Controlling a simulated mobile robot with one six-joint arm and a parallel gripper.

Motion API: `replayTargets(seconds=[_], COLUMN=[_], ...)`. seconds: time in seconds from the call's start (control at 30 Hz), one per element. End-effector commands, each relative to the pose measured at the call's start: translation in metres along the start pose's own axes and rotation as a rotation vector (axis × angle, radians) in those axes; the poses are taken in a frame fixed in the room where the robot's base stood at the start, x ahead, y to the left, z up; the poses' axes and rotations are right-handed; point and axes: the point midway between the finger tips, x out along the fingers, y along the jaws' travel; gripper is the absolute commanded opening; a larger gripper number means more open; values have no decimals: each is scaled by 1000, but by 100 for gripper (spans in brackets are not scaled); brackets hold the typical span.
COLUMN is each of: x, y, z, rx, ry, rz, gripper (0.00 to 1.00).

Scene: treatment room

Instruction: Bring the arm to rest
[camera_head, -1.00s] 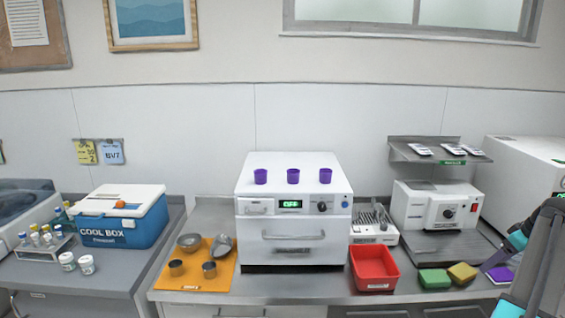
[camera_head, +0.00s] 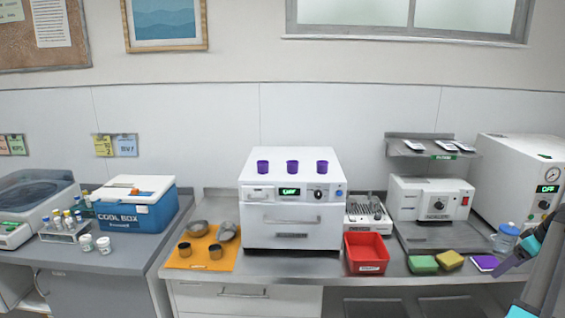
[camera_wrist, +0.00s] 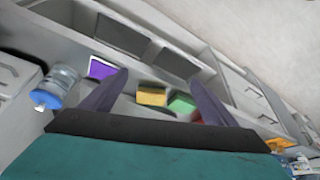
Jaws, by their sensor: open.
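My gripper (camera_wrist: 158,98) shows in the wrist view with its two dark fingers spread apart and nothing between them that it holds. In the head view, part of my arm stands at the right edge, in front of the counter's right end. Beyond the fingers in the wrist view are a purple pad (camera_wrist: 101,68), a yellow sponge (camera_wrist: 151,96) and a green sponge (camera_wrist: 181,104) on the counter. The gripper appears apart from them.
The steel counter (camera_head: 300,268) bears a white oven (camera_head: 291,222) with several purple cups on top, a red bin (camera_head: 366,253), an orange mat (camera_head: 203,262) with metal bowls and cups, and a water jug (camera_head: 506,240) near my arm. A cool box (camera_head: 135,207) stands left.

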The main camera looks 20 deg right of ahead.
Motion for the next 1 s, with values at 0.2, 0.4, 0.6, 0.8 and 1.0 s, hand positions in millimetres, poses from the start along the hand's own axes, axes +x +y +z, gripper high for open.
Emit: replayTargets(seconds=[0.2,0.4,0.6,0.8,1.0], x=[19,46,84,140,213], y=[-12,-30,-56,-102,-171], z=[-6,-15,-24,-35,-43], rx=[6,15,28,48,76], ry=[-9,-24,-47,-88,-155], rz=[-16,-38,-66,-109,-160], gripper=[81,81,81,81,81])
